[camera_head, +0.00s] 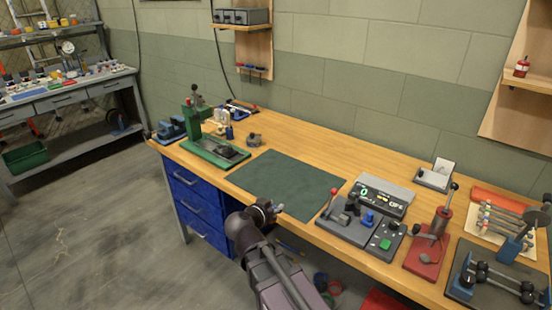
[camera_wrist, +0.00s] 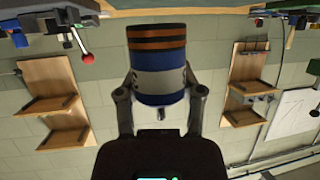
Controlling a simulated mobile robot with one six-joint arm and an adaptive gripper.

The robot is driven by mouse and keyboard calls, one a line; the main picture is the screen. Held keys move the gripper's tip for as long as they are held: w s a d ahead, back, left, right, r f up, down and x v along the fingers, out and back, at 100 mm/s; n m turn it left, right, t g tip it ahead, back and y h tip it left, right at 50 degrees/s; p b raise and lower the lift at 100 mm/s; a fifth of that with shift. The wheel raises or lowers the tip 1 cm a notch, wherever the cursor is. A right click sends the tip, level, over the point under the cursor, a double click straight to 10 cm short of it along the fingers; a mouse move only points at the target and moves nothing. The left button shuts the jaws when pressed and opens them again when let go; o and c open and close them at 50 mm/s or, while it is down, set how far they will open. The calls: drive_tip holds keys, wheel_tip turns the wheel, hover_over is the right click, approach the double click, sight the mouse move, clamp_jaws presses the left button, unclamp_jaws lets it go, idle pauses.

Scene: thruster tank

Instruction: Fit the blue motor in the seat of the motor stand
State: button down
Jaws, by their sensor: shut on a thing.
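The blue motor (camera_wrist: 160,92) is a cylinder with a pale middle band and orange-brown and dark stripes at one end. It fills the upper middle of the wrist view, and a short shaft shows at its end nearest my wrist. My gripper (camera_head: 277,208) is shut on its sides and holds it in the air before the bench's front edge. In the head view the motor is mostly hidden by my wrist. A grey fixture (camera_head: 345,213) with a red-knobbed lever and a blue part stands on the bench to the right; I cannot tell for sure if it is the motor stand.
A dark green mat (camera_head: 285,183) lies clear on the wooden bench. Left of it stands a green press (camera_head: 213,148). A display box (camera_head: 383,196), a green-button box (camera_head: 387,243) and a red lever press (camera_head: 430,245) crowd the right.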

drive_tip(key=shift+r+p, duration=3.4)
drive_tip(key=shift+r, duration=0.15)
